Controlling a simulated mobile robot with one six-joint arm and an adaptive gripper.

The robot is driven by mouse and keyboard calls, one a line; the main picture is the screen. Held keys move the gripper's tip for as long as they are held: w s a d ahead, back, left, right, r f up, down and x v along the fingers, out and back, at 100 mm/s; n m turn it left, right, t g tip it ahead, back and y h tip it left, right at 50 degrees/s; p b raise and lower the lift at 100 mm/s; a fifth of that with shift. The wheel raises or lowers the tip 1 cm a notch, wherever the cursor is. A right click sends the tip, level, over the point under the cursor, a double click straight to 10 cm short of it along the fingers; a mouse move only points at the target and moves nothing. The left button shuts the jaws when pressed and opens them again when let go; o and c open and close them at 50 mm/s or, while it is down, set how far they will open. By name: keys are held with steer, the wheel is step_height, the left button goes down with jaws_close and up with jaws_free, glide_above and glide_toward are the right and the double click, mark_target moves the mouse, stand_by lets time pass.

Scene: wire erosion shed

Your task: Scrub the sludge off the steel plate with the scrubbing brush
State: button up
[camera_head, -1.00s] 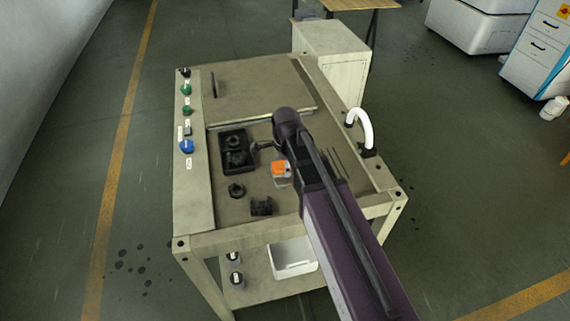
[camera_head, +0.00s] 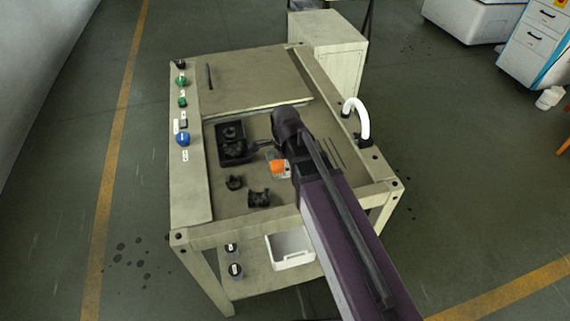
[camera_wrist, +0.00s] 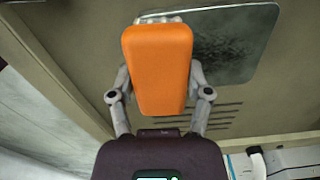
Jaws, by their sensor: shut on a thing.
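The scrubbing brush (camera_wrist: 158,70) has an orange body, with pale bristles (camera_wrist: 160,19) showing at its far end in the wrist view. My gripper (camera_wrist: 158,95) is shut on it, one finger on each side. The steel plate (camera_wrist: 240,42) lies flat beyond, with rounded corners and a dark, mottled smear. The bristle end overlaps the plate's left part in that view; I cannot tell whether they touch. In the head view the orange brush (camera_head: 277,167) shows beside my dark wrist, which hides much of the plate there.
The workbench (camera_head: 190,205) carries a black tray (camera_head: 221,157) with dark parts, two loose dark parts (camera_head: 234,182) (camera_head: 259,198), and a white curved pipe (camera_head: 363,117) at right. Buttons (camera_head: 183,139) line its left side. A white bin (camera_head: 290,250) stands on the lower shelf.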

steer(key=shift+w, duration=0.15)
steer(key=shift+w+a, duration=0.25)
steer(key=shift+w, duration=0.7)
steer(key=shift+w+a, duration=0.25)
steer(key=shift+w, duration=0.7)
steer(key=shift+f, duration=0.1)
steer(key=shift+w+a, duration=0.3)
steer(key=shift+w, duration=0.7)
steer(key=shift+w+a, duration=0.25)
steer(key=shift+w, duration=0.75)
steer(key=shift+d, duration=0.25)
